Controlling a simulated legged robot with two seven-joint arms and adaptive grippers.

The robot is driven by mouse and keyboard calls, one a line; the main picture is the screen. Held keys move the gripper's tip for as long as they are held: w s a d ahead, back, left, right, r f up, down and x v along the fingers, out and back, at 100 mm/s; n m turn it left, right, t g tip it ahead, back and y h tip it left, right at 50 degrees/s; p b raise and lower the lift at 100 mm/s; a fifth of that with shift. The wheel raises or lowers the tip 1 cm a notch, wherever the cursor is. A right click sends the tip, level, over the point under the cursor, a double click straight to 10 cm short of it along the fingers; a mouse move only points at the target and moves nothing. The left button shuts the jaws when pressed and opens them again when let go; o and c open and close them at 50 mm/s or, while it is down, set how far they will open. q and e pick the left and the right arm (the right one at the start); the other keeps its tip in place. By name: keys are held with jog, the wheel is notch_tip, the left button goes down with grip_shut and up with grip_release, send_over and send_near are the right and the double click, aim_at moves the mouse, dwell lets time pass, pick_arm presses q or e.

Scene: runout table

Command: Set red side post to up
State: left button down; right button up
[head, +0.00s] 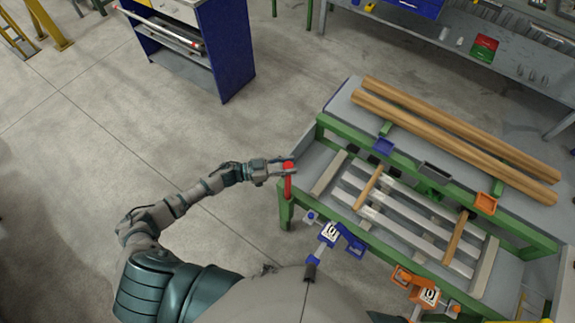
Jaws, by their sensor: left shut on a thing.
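The red side post (288,187) is at the left end of the green-framed runout table (331,125), by its near left corner. It shows as a short red bar with its red top at my gripper and its length running down in the picture toward the green leg. My left gripper (284,169) reaches in from the left and is shut on the post's top end. The fingers hide part of that end. Whether the post is fully up cannot be told from this view. My right gripper is not in view.
Two long wooden poles (450,125) lie along the table's far side. Pale slats and shorter wooden bars fill its middle. A blue clamp (329,234) and an orange clamp (428,295) are on the near side. A blue cabinet (228,50) stands behind. The floor at left is clear.

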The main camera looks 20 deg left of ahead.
pick_arm(q)
jog(key=shift+w+a, duration=0.1)
jog(key=shift+w, duration=0.05)
jog(key=c, duration=0.7)
grip_release()
jog(key=v, duration=1.2)
